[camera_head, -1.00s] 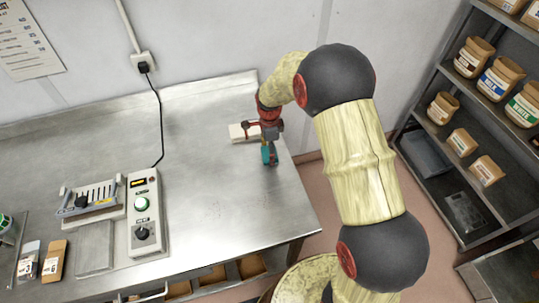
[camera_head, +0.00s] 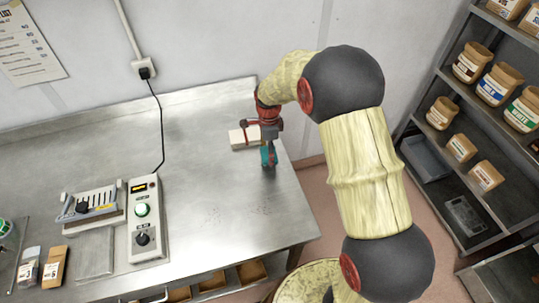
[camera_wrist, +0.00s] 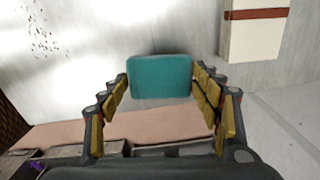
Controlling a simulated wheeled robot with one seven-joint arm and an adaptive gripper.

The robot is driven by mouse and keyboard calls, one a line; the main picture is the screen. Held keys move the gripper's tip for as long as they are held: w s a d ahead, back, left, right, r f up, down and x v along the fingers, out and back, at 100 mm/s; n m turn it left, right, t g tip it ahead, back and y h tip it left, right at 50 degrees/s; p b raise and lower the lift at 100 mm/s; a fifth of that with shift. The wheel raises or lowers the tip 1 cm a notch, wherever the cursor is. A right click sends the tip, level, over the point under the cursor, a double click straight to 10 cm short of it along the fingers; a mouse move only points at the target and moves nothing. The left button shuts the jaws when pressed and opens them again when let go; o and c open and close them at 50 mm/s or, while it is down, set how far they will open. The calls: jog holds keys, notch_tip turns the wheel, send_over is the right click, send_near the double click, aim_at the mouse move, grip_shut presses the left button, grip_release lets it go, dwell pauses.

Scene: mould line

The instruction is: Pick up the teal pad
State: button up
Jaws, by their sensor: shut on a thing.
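The teal pad (camera_wrist: 160,77) is a block with rounded corners, held between the two fingertips in the wrist view. My gripper (camera_wrist: 160,88) is shut on it, with yellow finger pads at its left and right sides. In the head view, the teal pad (camera_head: 268,156) shows just below my gripper (camera_head: 268,147), near the right end of the steel table (camera_head: 225,200). I cannot tell whether the pad touches the tabletop or is slightly above it.
A cream block with a red-brown band (camera_head: 243,138) lies beside my gripper, near the wall. A control box (camera_head: 146,220) and a slotted device (camera_head: 90,204) stand on the left. Shelves with jars (camera_head: 470,140) stand at the right.

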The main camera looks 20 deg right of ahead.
jog(key=s+a+r+p, duration=0.1)
jog(key=s+a+r, duration=0.7)
jog(key=a+r, duration=0.1)
jog(key=shift+s+a, duration=0.25)
jog(key=shift+a, duration=0.6)
jog(key=shift+r, duration=0.1)
jog(key=o, duration=0.4)
jog(key=c, duration=0.4)
jog(key=shift+c, duration=0.4)
